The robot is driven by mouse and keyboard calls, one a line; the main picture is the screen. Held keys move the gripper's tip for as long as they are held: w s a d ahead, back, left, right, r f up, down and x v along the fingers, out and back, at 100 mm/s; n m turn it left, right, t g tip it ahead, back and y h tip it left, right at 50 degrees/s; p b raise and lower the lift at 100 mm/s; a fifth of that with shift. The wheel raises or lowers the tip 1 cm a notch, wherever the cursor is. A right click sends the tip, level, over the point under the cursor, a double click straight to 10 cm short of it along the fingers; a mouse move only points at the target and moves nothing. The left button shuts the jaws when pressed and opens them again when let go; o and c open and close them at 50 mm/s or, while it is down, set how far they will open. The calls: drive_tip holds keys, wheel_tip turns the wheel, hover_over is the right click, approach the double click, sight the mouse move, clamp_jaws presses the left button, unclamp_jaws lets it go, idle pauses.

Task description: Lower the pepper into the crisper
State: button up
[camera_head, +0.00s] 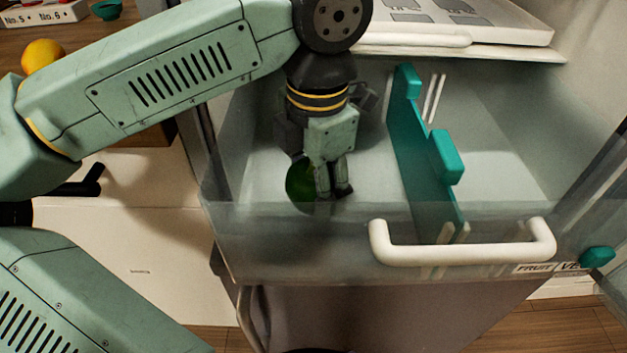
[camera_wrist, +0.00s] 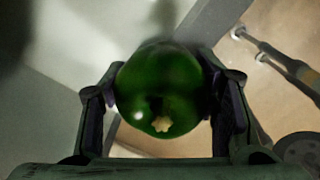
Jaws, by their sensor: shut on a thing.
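A dark green pepper (camera_head: 301,184) is between the fingers of my gripper (camera_head: 335,190). In the wrist view the pepper (camera_wrist: 162,95) fills the space between both fingers, with its pale stem toward the camera. My gripper (camera_wrist: 165,110) is shut on it. The clear crisper drawer (camera_head: 290,250) is pulled out of the fridge, with a white handle on its front. The pepper and fingertips are in the left compartment's area, near its front wall. Whether the pepper touches the drawer floor cannot be told. The fingers hide part of the pepper in the head view.
A teal divider (camera_head: 408,150) with raised tabs splits the crisper; the right compartment looks empty. A white shelf (camera_head: 480,50) is above the back of the drawer. An orange fruit (camera_head: 42,56) sits on the counter behind my arm. An open fridge door edge is at right.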

drive_tip(key=shift+f+b, duration=0.6)
drive_tip(key=shift+f, duration=0.15)
idle(0.4)
drive_tip(key=o, duration=1.3)
drive_tip(key=shift+c, duration=0.2)
